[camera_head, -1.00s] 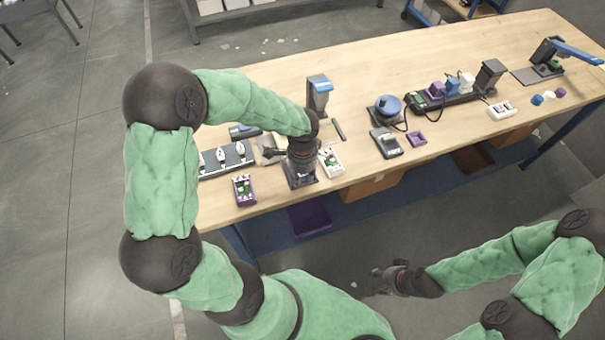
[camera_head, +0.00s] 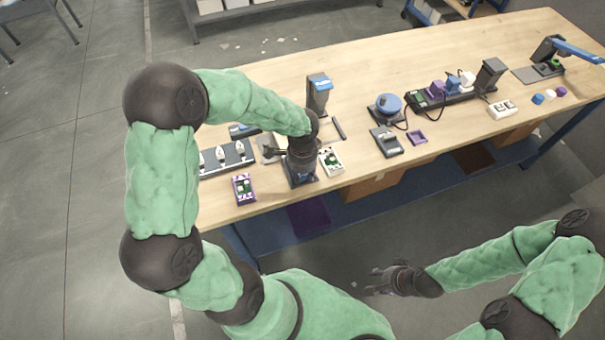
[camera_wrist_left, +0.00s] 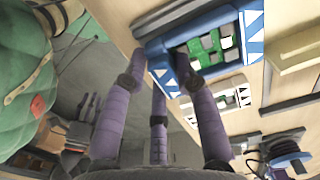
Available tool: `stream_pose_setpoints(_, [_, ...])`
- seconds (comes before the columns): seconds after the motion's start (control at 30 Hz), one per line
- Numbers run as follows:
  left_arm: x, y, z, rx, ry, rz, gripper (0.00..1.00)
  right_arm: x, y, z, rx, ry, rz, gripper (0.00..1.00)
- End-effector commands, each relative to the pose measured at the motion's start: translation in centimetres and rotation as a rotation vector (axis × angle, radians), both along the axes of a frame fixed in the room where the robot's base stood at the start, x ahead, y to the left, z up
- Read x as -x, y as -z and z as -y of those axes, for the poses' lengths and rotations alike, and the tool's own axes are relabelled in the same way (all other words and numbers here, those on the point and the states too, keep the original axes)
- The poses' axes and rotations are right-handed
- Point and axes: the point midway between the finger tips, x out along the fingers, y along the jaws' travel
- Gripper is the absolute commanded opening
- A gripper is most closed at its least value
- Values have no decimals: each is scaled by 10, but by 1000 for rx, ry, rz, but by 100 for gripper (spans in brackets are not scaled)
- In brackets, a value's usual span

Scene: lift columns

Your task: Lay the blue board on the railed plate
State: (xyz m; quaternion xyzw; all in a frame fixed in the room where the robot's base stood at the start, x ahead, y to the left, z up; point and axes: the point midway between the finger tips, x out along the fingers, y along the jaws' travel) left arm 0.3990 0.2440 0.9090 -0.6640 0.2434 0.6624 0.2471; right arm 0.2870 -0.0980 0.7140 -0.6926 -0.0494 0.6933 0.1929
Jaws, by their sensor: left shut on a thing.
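The blue board (camera_wrist_left: 155,50) has a blue frame, blue-and-white triangle patterns and green and white pieces on it. In the left wrist view my left gripper (camera_wrist_left: 163,72) has its fingers shut on the near edge of this board. In the head view my left gripper (camera_head: 300,165) points down over a dark grey plate (camera_head: 303,184) near the table's front edge, and hides most of the board. The dark plate seems to be the railed plate; I cannot tell whether the board touches it. My right gripper (camera_head: 385,281) hangs empty in front of the table, its fingers apart.
A purple-patterned board (camera_head: 243,189) lies left of the plate, and a white board (camera_head: 332,161) lies close on its right. A dark rack with white pieces (camera_head: 226,157) is behind left. A blue-topped post (camera_head: 319,92) stands behind. Bare table (camera_head: 225,208) shows at front left.

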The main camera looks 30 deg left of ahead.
Motion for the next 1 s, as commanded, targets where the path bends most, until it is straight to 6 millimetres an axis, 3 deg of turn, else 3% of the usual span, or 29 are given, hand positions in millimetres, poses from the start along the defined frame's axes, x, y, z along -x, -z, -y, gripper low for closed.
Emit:
stream_pose_setpoints(0.4, [0,3,0,0,0,0,1,0,2,0,0,0,0,40])
stream_pose_setpoints(0.43, [0,3,0,0,0,0,35,0,2,0,0,0,0,40])
stream_pose_setpoints(0.5, [0,3,0,0,0,0,55,0,2,0,0,0,0,40])
stream_pose_setpoints(0.77, [0,3,0,0,0,0,57,0,2,0,0,0,0,40])
stream_pose_setpoints(0.83, [0,3,0,1,0,-1,76,0,2,0,0,0,0,40])
stream_pose_setpoints(1.0, [0,3,0,0,0,0,79,0,2,0,0,0,0,40])
